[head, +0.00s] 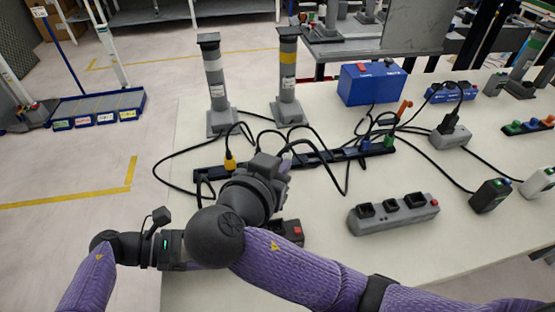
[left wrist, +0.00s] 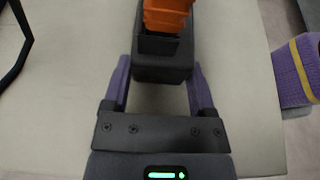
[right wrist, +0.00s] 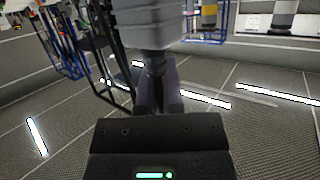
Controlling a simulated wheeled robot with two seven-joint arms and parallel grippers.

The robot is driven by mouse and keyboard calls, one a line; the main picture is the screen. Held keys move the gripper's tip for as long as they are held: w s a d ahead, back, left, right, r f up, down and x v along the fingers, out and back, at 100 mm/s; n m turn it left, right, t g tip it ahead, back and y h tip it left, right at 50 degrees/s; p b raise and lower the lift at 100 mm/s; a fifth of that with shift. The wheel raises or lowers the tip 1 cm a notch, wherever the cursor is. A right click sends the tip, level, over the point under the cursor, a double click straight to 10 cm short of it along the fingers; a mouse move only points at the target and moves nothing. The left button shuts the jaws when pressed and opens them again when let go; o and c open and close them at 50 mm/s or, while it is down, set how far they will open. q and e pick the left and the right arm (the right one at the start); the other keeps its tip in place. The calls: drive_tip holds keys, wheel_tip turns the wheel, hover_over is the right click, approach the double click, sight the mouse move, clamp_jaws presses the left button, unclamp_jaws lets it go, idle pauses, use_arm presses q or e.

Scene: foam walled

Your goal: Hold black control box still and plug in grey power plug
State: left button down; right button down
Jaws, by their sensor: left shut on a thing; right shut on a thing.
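The black control box (head: 290,238) lies near the table's front edge, partly behind my right arm; a red part shows on it. In the left wrist view the fingers of my left gripper (left wrist: 160,88) are on both sides of a black box (left wrist: 162,70), shut on it. An orange ribbed part (left wrist: 166,16) stands at its far end. My right gripper (right wrist: 157,92) is shut on the grey plug (right wrist: 148,22), a ribbed grey body beyond the fingertips. In the head view my right gripper (head: 280,165) is above the long black strip, its fingertips unclear.
A long black socket strip (head: 345,154) with several cables crosses the table. A grey socket block (head: 393,213) stands to the right. Two grey posts (head: 215,85) and a blue box (head: 371,84) stand behind. Bare tabletop lies around the grey block.

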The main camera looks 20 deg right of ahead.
drive_tip(key=shift+f, duration=2.5)
drive_tip(key=shift+f, duration=1.3)
drive_tip(key=c, duration=0.7)
unclamp_jaws()
wheel_tip(320, 180, up, 10)
drive_tip(key=shift+f, duration=0.1)
use_arm(q)
unclamp_jaws()
